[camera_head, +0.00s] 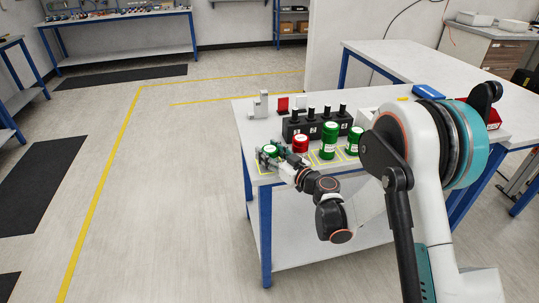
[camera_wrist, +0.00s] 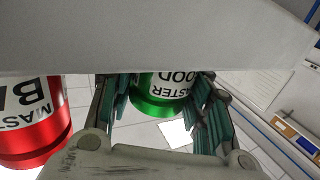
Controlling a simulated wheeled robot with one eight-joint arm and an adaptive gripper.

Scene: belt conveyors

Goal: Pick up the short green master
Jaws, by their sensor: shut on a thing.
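The short green master (camera_head: 269,149) is a green cylinder with a white label, at the left front corner of the white table (camera_head: 263,109). My gripper (camera_head: 275,155) reaches it from the front right and is shut around it. In the wrist view the green master (camera_wrist: 160,108) shows upside down between the two fingers of my gripper (camera_wrist: 160,95). Its label reads "MASTER" and "OOD". Part of it is hidden at the top of that view. I cannot tell whether it touches the table.
A red master (camera_head: 301,144) stands just right of the held one; it shows large in the wrist view (camera_wrist: 40,135). A taller green master (camera_head: 328,148) and another green one (camera_head: 354,141) stand further right. A black holder (camera_head: 300,127) with several pegs is behind. Open floor lies left.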

